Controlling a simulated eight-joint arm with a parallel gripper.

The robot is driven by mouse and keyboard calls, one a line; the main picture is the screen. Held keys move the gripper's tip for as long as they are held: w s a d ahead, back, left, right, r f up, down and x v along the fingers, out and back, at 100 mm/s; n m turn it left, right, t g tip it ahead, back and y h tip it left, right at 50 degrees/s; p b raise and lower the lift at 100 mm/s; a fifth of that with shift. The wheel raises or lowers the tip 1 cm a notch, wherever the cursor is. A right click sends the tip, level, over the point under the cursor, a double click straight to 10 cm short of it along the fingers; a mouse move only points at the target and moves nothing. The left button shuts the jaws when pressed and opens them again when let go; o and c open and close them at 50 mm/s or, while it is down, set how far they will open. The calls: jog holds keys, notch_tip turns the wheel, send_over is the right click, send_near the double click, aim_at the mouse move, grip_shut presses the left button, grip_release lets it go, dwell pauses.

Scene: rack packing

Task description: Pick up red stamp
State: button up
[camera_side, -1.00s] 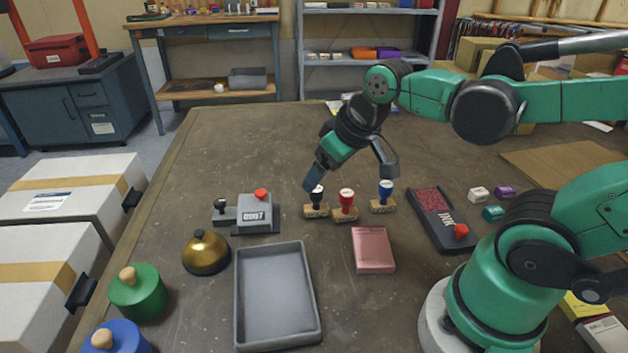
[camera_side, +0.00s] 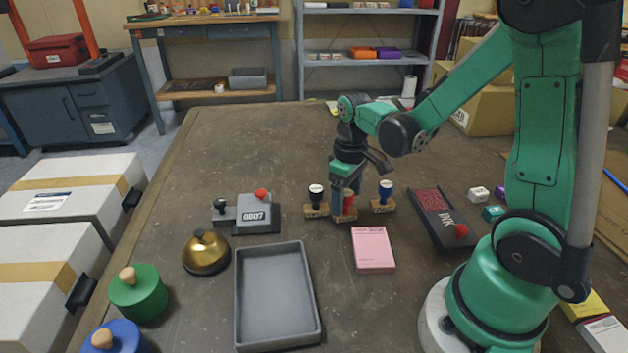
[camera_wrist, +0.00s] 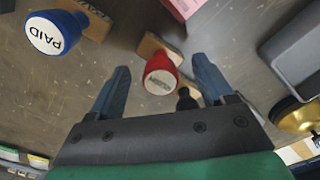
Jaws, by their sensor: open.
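The red stamp (camera_side: 349,201) stands upright on its wooden base, between a black stamp (camera_side: 316,195) on its left and a blue stamp (camera_side: 385,192) on its right. My gripper (camera_side: 346,190) is low over the red stamp, and its fingers partly hide the stamp in the side view. In the wrist view the red stamp (camera_wrist: 161,73) sits between the two open fingers (camera_wrist: 160,88). A gap shows on each side, with no visible grip. The blue stamp (camera_wrist: 57,30), marked PAID, is at upper left, and the black stamp (camera_wrist: 187,100) is partly hidden behind the gripper.
An empty grey tray (camera_side: 240,300) lies in front, with a pink pad (camera_side: 373,250) to its right. A brass bell (camera_side: 206,254), a numbering stamper (camera_side: 256,213) and an ink pad (camera_side: 436,212) stand around. The table behind the stamps is clear.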

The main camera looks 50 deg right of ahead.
aim_at(347, 193)
jog(key=shift+f, duration=0.65)
grip_shut()
notch_tip(347, 193, up, 20)
dwell(0.7)
